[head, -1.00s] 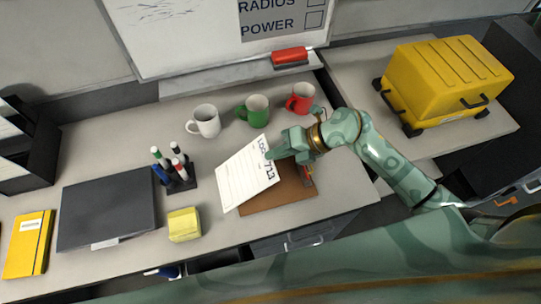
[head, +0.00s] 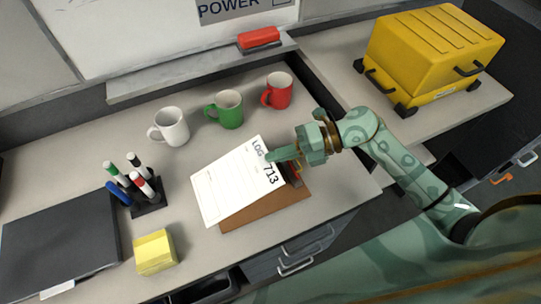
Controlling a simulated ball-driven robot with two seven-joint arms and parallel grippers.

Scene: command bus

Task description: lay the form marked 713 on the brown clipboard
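The white form marked 713 (head: 232,185) shows in the middle of the head view, its printed side up. It overlaps the brown clipboard (head: 265,208) and reaches past its left edge. The clipboard lies on the desk, and its lower and right parts show. My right gripper (head: 275,156) is at the form's upper right edge, over the clip end of the clipboard, and looks shut on that edge. The lower finger is hidden. I cannot tell how much of the form touches the clipboard. My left gripper is not in view.
White (head: 170,126), green (head: 226,109) and red (head: 278,91) mugs stand behind the form. A marker holder (head: 147,203), yellow sticky notes (head: 155,252) and a dark laptop (head: 60,238) are to the left. A yellow case (head: 432,52) stands at the right.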

